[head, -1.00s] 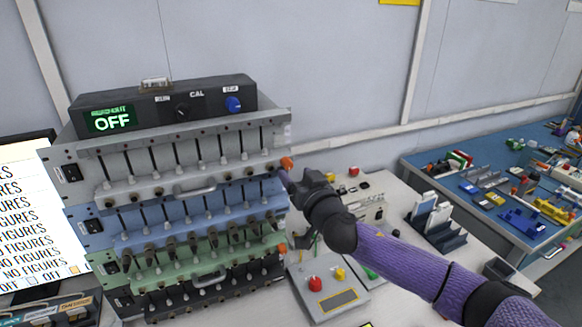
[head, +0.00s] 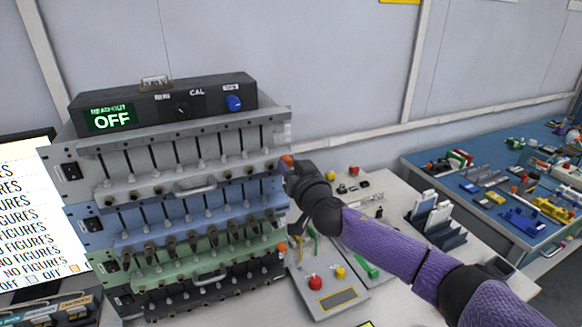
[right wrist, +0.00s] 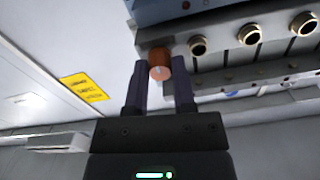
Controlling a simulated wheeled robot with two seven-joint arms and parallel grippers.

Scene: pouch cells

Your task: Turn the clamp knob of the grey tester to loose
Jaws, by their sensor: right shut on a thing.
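The grey tester (head: 225,177) is the top unit of the stack, with a row of slots and round sockets along its front. Its orange clamp knob (head: 287,160) sits at the right end of that front. My right gripper (head: 289,172) is at this knob, its fingers largely hidden in the head view. In the right wrist view, the gripper (right wrist: 159,82) is shut on the orange knob (right wrist: 158,66), one dark finger on each side. The knob's turn position cannot be read clearly. My left gripper is out of view.
Blue (head: 88,226), green (head: 110,268) and black units lie below the grey one. A second orange knob (head: 282,247) is lower right. A black readout box (head: 145,112) on top shows OFF. A control box (head: 330,299) with red and yellow buttons stands right of the stack.

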